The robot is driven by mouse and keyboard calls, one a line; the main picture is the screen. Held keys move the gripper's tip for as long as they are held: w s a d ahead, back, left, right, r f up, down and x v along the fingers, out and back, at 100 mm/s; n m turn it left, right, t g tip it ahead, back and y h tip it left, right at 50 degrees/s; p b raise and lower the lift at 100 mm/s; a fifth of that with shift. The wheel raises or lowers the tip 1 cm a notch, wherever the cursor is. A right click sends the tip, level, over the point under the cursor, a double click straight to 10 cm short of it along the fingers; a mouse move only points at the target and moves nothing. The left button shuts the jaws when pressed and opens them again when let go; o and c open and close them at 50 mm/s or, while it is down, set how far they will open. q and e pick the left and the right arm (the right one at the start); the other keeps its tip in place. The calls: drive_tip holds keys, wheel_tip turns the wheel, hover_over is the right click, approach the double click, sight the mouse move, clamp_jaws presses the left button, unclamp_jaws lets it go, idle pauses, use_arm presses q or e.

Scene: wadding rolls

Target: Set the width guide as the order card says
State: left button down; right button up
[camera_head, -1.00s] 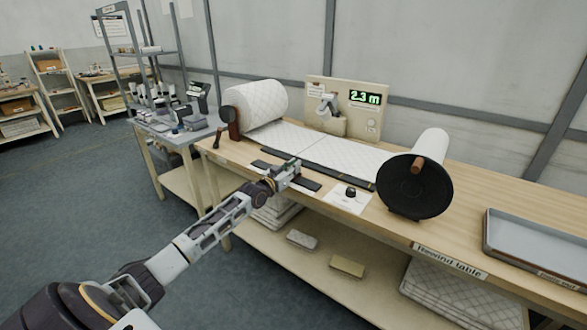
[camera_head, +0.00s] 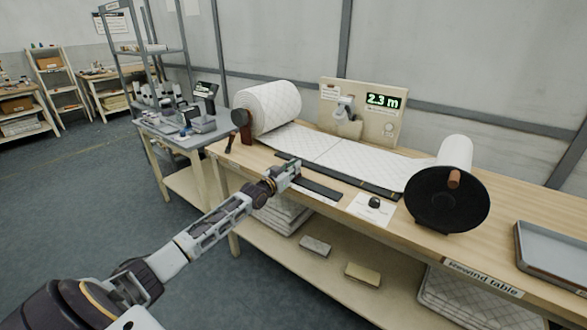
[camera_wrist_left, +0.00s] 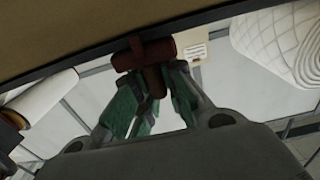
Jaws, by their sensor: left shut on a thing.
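My left gripper (camera_head: 291,172) is at the front edge of the rewind table, over the dark strip (camera_head: 322,190) in front of the wadding. In the left wrist view, its green fingers (camera_wrist_left: 150,100) are shut on a dark red handle (camera_wrist_left: 152,78) with a crosspiece at its end. The fingers hide part of the handle, and I cannot tell for sure that it belongs to the width guide. A long black bar (camera_head: 365,187) lies along the wadding's near edge. A white card (camera_head: 364,212) with a black knob (camera_head: 375,202) lies right of the gripper; its print is unreadable. My right gripper is not in view.
Quilted wadding (camera_head: 345,155) runs from the left roll (camera_head: 268,108) to the right roll with a black disc (camera_head: 447,200). A panel display (camera_head: 384,101) reads 2.3 m. A grey tray (camera_head: 553,255) stands at the right. Folded wadding and blocks lie on the shelf below.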

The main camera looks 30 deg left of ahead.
use_arm(q)
drive_tip(key=shift+d, duration=0.15)
drive_tip(key=c, duration=1.9)
unclamp_jaws()
drive_tip(key=shift+c, duration=0.2)
drive_tip(key=o, duration=0.5)
drive_tip(key=shift+c, duration=0.2)
drive_tip(key=shift+s, duration=0.15)
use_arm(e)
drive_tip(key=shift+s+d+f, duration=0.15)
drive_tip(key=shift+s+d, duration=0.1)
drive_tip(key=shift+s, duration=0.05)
use_arm(q)
drive_tip(key=shift+s, duration=0.1)
drive_tip(key=shift+s, duration=0.65)
drive_tip(key=s+a, duration=0.1)
drive_tip(key=s, duration=0.9)
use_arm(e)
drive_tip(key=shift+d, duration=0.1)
